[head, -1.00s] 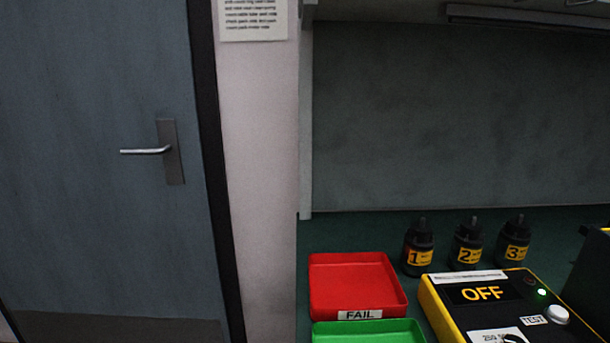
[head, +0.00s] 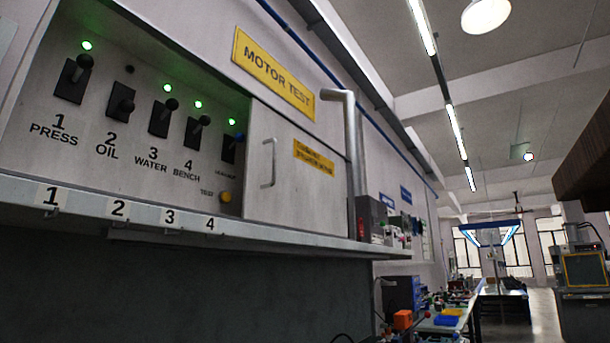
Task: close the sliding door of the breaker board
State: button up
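The breaker board (head: 185,180) fills the upper left of the head view, under a yellow "MOTOR TEST" sign. Its grey sliding door (head: 325,200) stands at the right part of the board, with a vertical bar handle (head: 268,163) near the door's left edge. Green lamps are lit above most switches; the lamp above OIL is dark. My gripper is not in view.
A shelf (head: 300,240) with number tags runs below the board. A grey pipe (head: 355,150) rises just right of the door. Farther right are a cluttered bench (head: 440,322) and open floor (head: 543,318).

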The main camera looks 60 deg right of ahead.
aim_at(292, 180)
jog(key=z, duration=0.5)
jog(key=i+l+z, duration=0.5)
jog(key=z, duration=0.2)
jog(key=i+l+z, duration=0.15)
jog(key=i+z, duration=0.2)
jog(key=k, duration=0.05)
